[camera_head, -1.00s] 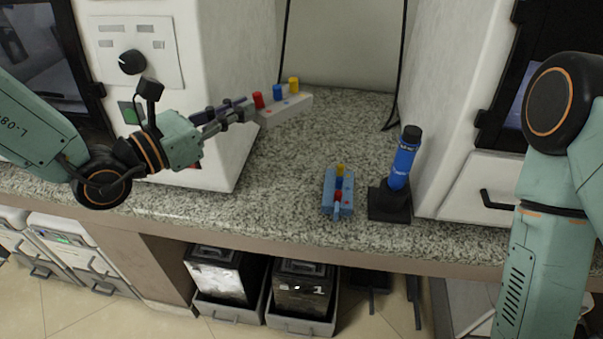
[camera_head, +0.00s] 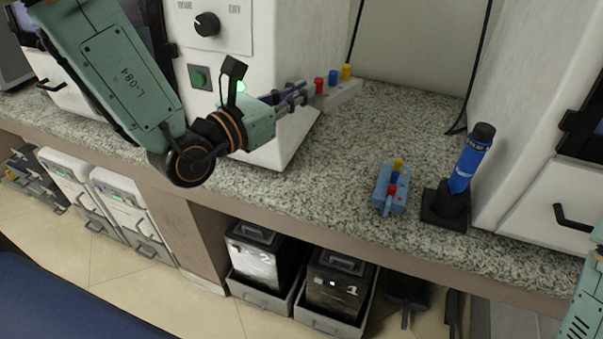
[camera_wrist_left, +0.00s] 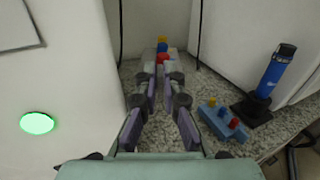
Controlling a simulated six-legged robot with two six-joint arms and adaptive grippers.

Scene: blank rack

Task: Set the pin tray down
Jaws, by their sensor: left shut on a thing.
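A white pin tray (camera_head: 342,92) with a red, a blue and a yellow pin is at the end of my left gripper (camera_head: 303,93), over the back of the speckled counter. The gripper is shut on the tray's near end. Whether the tray touches the counter I cannot tell. In the left wrist view, my left gripper's fingers (camera_wrist_left: 162,75) reach forward, with the red pin (camera_wrist_left: 163,58) just beyond them; they hide most of the tray. My right gripper is out of view; only part of my right arm shows at the right edge.
A blue pin block (camera_head: 391,190) with a yellow, a blue and a red pin stands on the counter (camera_head: 330,190), beside a blue tube in a black holder (camera_head: 445,209). White machines flank the bay. Bare counter lies between the left machine and the blue block.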

